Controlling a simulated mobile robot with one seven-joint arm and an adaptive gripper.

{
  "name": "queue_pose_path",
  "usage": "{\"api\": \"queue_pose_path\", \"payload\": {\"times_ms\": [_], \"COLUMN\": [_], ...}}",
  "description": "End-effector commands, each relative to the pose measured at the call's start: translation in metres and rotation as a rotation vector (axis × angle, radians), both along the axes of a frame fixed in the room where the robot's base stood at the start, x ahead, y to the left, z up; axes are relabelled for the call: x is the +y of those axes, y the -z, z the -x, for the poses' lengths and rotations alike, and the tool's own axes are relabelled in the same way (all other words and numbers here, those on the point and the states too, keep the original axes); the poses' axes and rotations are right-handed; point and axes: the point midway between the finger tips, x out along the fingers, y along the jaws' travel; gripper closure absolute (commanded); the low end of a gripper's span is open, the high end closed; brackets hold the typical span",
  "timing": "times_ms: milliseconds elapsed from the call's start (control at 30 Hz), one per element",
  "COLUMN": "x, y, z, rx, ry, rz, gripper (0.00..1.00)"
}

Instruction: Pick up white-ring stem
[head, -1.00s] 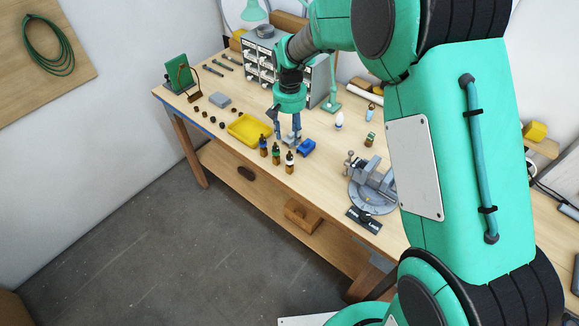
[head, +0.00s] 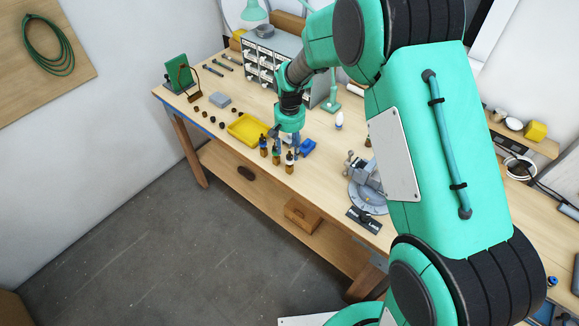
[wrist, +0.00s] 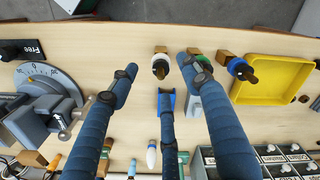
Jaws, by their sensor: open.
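The white-ring stem (wrist: 160,66) stands in its brown block, with a pale ring below its dark top. In the wrist view it lies between the tips of the left and right fingers of my gripper (wrist: 160,72), apart from them as far as I can see. My gripper is open and empty. In the head view the stem (head: 289,160) is the rightmost of three, and my gripper (head: 283,145) is just behind the row. The green-ring stem (wrist: 208,69) is partly hidden by the right finger. The blue-ring stem (wrist: 240,69) stands beyond it.
A yellow tray (head: 244,129) lies left of the stems. A blue holder (head: 307,147) is close behind them on the right. A grey vise (head: 367,175) stands further right, and a drawer cabinet (head: 262,66) behind. The table's front edge is close to the stems.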

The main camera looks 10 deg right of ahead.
Motion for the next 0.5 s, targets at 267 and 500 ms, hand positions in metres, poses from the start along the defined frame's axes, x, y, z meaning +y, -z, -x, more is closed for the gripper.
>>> {"api": "queue_pose_path", "payload": {"times_ms": [267, 500], "x": [0.000, 0.001], "y": [0.016, 0.043], "z": [0.000, -0.001], "rx": [0.001, 0.001], "ry": [0.000, 0.000], "rz": [0.000, 0.000], "gripper": [0.52, 0.52]}}
